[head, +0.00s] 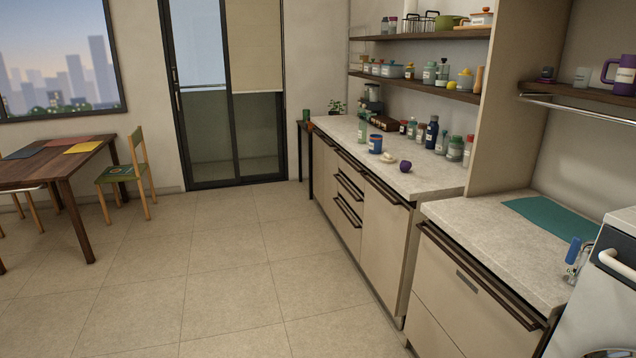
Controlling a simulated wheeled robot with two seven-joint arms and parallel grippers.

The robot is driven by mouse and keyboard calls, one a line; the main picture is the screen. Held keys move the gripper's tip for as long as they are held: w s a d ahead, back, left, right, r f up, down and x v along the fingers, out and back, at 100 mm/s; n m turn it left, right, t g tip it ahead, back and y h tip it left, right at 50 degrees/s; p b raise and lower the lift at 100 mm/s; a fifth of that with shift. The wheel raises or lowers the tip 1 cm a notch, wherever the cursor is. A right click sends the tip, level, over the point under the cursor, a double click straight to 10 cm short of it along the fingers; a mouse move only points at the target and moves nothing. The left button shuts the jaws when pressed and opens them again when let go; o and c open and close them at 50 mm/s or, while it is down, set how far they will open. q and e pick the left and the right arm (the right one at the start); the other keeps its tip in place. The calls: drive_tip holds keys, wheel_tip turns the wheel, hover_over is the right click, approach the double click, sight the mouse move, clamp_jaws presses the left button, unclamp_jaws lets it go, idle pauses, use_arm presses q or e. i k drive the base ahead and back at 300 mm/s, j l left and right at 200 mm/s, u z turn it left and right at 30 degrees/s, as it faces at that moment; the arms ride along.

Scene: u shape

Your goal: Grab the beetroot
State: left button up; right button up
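A small round purple thing (405,165), which looks like the beetroot, sits on the long light counter (430,180) on the right side of the room, near its front end. A small pale object (388,158) lies just left of it, and a blue cup (375,143) stands a little behind. Neither of my grippers is in view.
Several bottles and jars (455,148) stand along the wall behind the purple thing. A nearer, lower counter (480,230) carries a teal mat (555,222). Open tiled floor (235,270) lies left of the cabinets. A table (70,165) and chair (125,173) stand at the left.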

sight(404, 166)
drive_tip(key=i+z, duration=0.1)
drive_tip(key=i, duration=0.85)
drive_tip(key=i+j+z, duration=0.1)
drive_tip(key=i, duration=0.8)
drive_tip(key=j, duration=0.1)
